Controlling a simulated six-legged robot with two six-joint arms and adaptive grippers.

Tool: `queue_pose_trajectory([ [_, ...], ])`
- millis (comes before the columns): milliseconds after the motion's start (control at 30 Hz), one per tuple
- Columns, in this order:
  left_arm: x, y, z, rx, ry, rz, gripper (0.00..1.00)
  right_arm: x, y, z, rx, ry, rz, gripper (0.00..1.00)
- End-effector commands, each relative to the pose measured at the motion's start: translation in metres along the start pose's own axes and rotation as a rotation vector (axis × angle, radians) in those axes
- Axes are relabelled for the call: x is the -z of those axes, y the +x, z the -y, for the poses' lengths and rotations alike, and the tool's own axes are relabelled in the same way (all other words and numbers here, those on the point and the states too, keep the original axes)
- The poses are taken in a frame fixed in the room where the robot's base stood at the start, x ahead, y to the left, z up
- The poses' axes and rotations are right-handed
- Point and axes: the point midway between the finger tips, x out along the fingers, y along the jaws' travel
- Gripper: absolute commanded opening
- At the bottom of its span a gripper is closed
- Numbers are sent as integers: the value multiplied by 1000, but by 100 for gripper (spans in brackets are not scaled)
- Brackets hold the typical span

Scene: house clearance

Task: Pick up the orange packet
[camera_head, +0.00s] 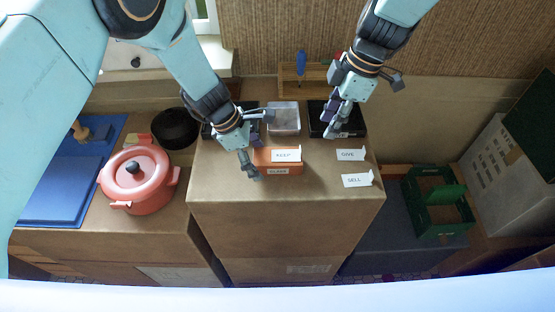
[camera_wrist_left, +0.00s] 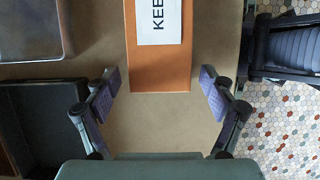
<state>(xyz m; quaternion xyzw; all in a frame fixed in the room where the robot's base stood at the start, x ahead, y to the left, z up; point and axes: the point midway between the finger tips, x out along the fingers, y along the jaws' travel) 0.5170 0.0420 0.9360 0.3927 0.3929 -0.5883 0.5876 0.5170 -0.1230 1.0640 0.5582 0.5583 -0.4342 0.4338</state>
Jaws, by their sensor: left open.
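The orange packet (camera_head: 296,167) lies on the brown box top in the head view, with a white KEEP card (camera_head: 286,155) over part of it. In the left wrist view, the packet (camera_wrist_left: 160,72) extends from the top edge to between the fingertips, and the card (camera_wrist_left: 158,20) covers part of its upper portion. My left gripper (camera_head: 259,146) is open at the packet's left end. Its fingertips (camera_wrist_left: 160,82) are apart on either side of the packet, with a gap to each side. My right gripper (camera_head: 352,105) hangs over the black tray; its jaw opening is unclear.
A clear container (camera_head: 284,119) and a black tray (camera_head: 352,128) stand behind the packet. GIVE (camera_head: 351,155) and another white card (camera_head: 357,180) are to the right. A pink pot (camera_head: 138,182) stands left, a green crate (camera_head: 440,215) right. The front box top is clear.

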Motion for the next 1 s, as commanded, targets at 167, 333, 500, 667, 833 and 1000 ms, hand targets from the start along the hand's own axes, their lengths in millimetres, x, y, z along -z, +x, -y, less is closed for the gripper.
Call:
queue_pose_trajectory([
  [167, 0, 1, 0, 0, 0, 0, 83, 0, 0, 0, 0, 0, 0, 38],
  [333, 0, 0, 0, 0, 0, 0, 72, 0, 0, 0, 0, 0, 0, 38],
  [500, 0, 0, 0, 0, 0, 0, 58, 0, 0, 0, 0, 0, 0, 38],
  [667, 0, 0, 0, 0, 0, 0, 44, 0, 0, 0, 0, 0, 0, 38],
  [833, 0, 0, 0, 0, -1, -1, 30, 0, 0, 0, 0, 0, 0, 38],
  [1000, 0, 1, 0, 0, 0, -1, 23, 0, 0, 0, 0, 0, 0, 38],
])
